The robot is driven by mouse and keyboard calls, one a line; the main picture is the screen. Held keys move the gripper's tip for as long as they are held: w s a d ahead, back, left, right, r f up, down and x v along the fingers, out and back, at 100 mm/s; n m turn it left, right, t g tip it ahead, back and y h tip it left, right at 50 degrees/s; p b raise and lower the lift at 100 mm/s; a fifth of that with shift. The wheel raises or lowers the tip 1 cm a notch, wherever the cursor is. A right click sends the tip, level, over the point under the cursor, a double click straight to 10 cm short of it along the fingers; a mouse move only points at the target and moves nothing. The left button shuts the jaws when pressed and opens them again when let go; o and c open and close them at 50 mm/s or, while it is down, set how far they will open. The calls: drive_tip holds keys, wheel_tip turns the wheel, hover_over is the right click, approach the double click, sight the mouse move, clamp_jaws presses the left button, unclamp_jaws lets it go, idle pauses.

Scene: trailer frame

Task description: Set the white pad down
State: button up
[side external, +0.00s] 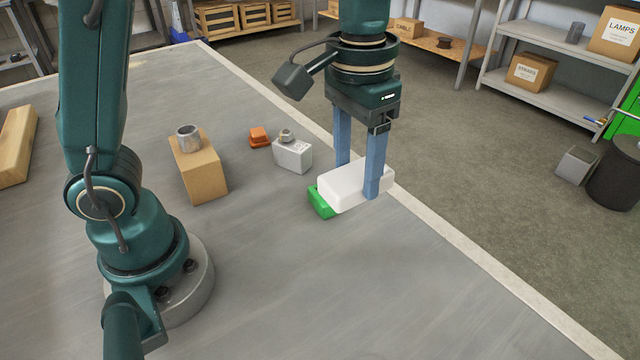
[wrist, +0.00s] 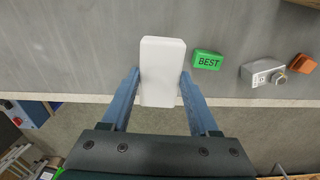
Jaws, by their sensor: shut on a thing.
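The white pad (side external: 350,188) is a plain, rounded rectangular block. My gripper (side external: 357,182) is shut on it, with one blue finger on each side, near the table's pale right edge. In the wrist view the pad (wrist: 162,60) sits between the fingers (wrist: 160,78) and overlaps the pale edge strip. The pad appears raised above the table, but its exact height is hard to tell. A green block (side external: 320,203) is partly hidden behind the pad in the side view. The wrist view shows this block (wrist: 207,60), marked BEST, apart from the pad on its right.
A grey box with a knob (side external: 292,156) and an orange block (side external: 259,138) lie beyond the green block. A brown block (side external: 203,174) with a metal cylinder (side external: 188,138) on top stands to their left. A wooden beam (side external: 16,145) lies far left. The front table surface is clear.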

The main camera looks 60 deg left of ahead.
drive_tip(key=shift+n, duration=0.4)
drive_tip(key=w, duration=0.2)
drive_tip(key=w+f, duration=0.1)
drive_tip(key=w, duration=0.1)
drive_tip(key=shift+f, duration=0.45)
drive_tip(key=d+f, duration=0.2)
drive_tip(key=d, duration=0.1)
drive_tip(key=s+d+f, duration=0.1)
drive_tip(key=d+f, duration=0.2)
drive_tip(key=d, duration=0.1)
drive_tip(key=d+f, duration=0.2)
drive_tip(key=d, duration=0.2)
drive_tip(key=shift+s+d+f, duration=0.15)
drive_tip(key=shift+f, duration=2)
drive_tip(key=o, duration=1.3)
drive_tip(key=shift+f, duration=0.15)
drive_tip(key=shift+o, duration=0.2)
